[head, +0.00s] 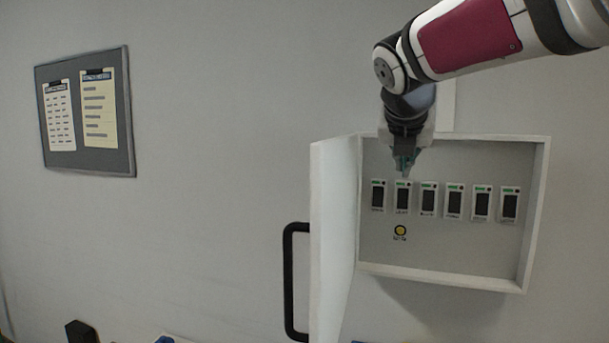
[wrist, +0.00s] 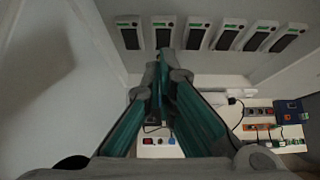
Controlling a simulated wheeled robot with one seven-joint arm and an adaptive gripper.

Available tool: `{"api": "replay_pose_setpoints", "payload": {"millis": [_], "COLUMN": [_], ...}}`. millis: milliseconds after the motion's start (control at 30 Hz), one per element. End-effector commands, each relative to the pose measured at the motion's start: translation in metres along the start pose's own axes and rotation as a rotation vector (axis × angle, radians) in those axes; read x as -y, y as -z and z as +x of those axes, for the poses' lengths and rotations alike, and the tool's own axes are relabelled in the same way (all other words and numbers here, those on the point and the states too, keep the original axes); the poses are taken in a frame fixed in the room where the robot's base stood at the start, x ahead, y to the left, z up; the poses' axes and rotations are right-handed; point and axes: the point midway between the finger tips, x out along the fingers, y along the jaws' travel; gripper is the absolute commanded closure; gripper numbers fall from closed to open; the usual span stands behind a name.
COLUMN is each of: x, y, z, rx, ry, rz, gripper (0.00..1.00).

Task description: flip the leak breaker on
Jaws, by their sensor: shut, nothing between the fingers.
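An open white breaker box (head: 450,278) hangs on the wall with a row of several dark switches under green marks. The labels are too small to read, so I cannot tell which is the leak breaker. My gripper (head: 403,168) is shut and empty, pointing down at the top of the second switch from the left (head: 403,198). In the wrist view the closed fingertips (wrist: 164,58) overlap the lower end of that second switch (wrist: 163,36). I cannot tell whether they touch it.
The box door (head: 330,230) stands open at the left, with a black handle (head: 288,285). A yellow round button (head: 400,230) sits below the second switch. A grey notice board (head: 127,120) hangs far left. Below, power strips (wrist: 258,113) and other items show in the wrist view.

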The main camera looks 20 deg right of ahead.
Motion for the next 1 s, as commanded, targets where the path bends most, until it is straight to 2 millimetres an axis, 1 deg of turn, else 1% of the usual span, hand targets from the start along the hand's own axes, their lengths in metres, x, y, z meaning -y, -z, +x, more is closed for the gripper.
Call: {"api": "replay_pose_setpoints", "payload": {"millis": [33, 100, 200, 567, 667, 767, 833, 967, 1000], "x": [0.0, 0.0, 0.0, 0.0, 0.0, 0.001, 0.001, 0.002, 0.002], "y": [-0.002, -0.004, -0.005, -0.005, -0.002, 0.01, 0.026, 0.067, 0.08], "z": [-0.007, -0.014, -0.02, -0.022, -0.023, -0.028, -0.033, -0.044, -0.048], "rx": [0.002, 0.001, 0.0, 0.0, -0.005, -0.024, -0.05, -0.122, -0.146], "ry": [-0.001, -0.001, 0.0, 0.0, -0.002, -0.013, -0.023, -0.032, -0.03], "rz": [0.001, 0.001, 0.0, 0.0, 0.024, 0.125, 0.252, 0.568, 0.671], "gripper": [1.0, 1.0, 1.0, 1.0, 1.0, 1.0, 1.0, 1.0, 1.0]}}
